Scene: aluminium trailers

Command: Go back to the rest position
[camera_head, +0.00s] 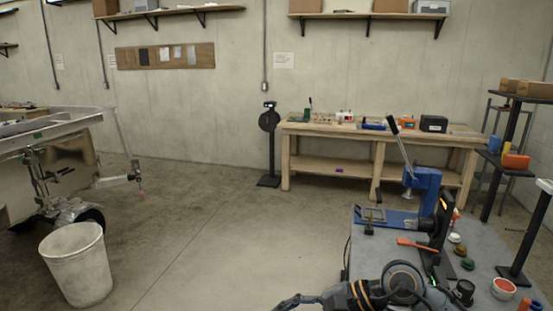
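One dark arm of mine comes in at the bottom, right of centre, with a large round joint and an orange-ringed link. I take it for my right arm. Its gripper (288,303) points left at the bottom edge and is partly cut off; the gap between its fingers cannot be made out. I see nothing clearly held in it. My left arm and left gripper are not in view.
A grey table (385,255) with a blue press (424,190), an orange-handled tool (416,243) and small containers stands close at right. A white bin (77,265) and a trailer (50,140) are at left. The middle floor is clear up to a wooden workbench (380,134).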

